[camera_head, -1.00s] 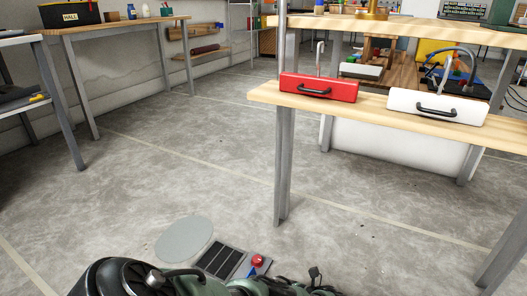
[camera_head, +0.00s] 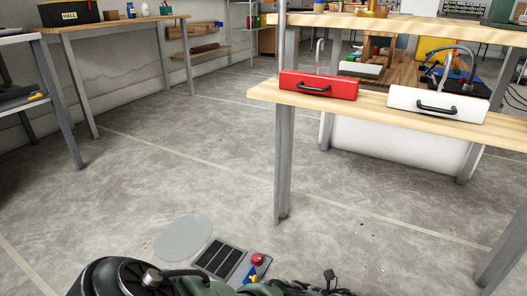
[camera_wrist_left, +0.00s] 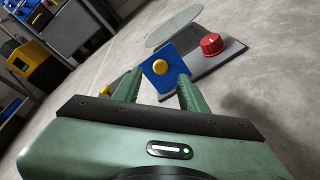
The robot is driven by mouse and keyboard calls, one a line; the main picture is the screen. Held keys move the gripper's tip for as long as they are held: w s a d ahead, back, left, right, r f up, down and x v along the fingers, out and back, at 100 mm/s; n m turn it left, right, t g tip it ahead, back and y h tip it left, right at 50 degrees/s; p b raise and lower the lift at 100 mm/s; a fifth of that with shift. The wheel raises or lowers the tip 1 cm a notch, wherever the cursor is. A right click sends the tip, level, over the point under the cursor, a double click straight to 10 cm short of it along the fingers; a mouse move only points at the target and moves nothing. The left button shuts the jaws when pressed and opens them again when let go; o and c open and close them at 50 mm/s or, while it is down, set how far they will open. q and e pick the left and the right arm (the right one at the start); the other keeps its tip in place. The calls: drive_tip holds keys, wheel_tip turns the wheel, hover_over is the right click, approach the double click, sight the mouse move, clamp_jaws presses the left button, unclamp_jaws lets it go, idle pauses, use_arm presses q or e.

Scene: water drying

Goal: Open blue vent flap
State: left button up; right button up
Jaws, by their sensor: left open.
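The blue flap (camera_wrist_left: 158,70) is a small square plate with a round yellow knob (camera_wrist_left: 160,67). In the left wrist view it lies just beyond the fingertips of my left gripper (camera_wrist_left: 160,86), which is open with nothing held between its fingers. The flap belongs to a low grey panel (camera_wrist_left: 215,58) with a red knob (camera_wrist_left: 211,43) to its right. In the head view, the blue flap (camera_head: 250,274) shows only partly behind my arm, near the red knob (camera_head: 258,258) and a dark slatted grille (camera_head: 217,259). How far the flap is tilted is unclear. My right gripper is out of view.
A pale grey disc (camera_head: 183,238) lies beside the panel. Concrete floor to the left is clear.

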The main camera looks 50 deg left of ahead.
use_arm(q)
drive_tip(key=shift+v, duration=1.55)
drive_tip(key=shift+s, duration=0.1)
